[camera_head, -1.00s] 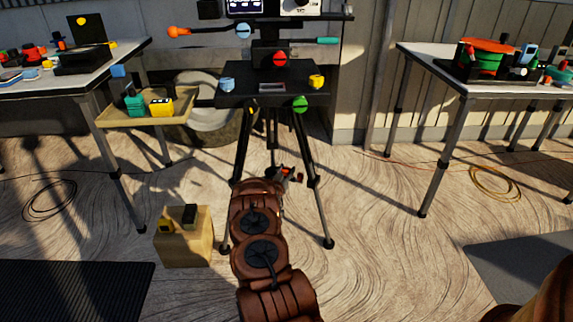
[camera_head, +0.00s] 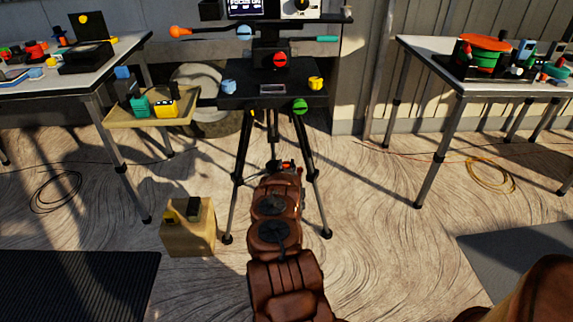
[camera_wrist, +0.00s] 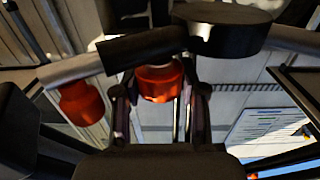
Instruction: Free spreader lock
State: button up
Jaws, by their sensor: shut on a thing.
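The camera tripod (camera_head: 246,150) stands in the middle of the head view, its legs spread on the floor. In the wrist view, a red-orange knob (camera_wrist: 159,82) sits between the fingers of my gripper (camera_wrist: 160,100), below a dark bar. My gripper is shut on this knob. A second red-orange knob (camera_wrist: 80,102) hangs to its left, under a grey tube. In the head view my gripper (camera_head: 287,167) is between the tripod legs, and my arm mostly hides the knob and the low centre of the tripod. I cannot tell the lock's position.
A wooden block (camera_head: 188,235) stands left of the tripod. A left table (camera_head: 120,52) with a low shelf and a right table (camera_head: 425,62) hold coloured parts. Cables lie on the floor. A dark mat (camera_head: 80,285) is at lower left. Open floor lies between tripod and right table.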

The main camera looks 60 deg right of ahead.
aim_at(286, 163)
jog(key=shift+r, duration=0.1)
jog(key=o, duration=1.2)
jog(key=shift+c, duration=0.2)
jog(key=shift+r, duration=4.9)
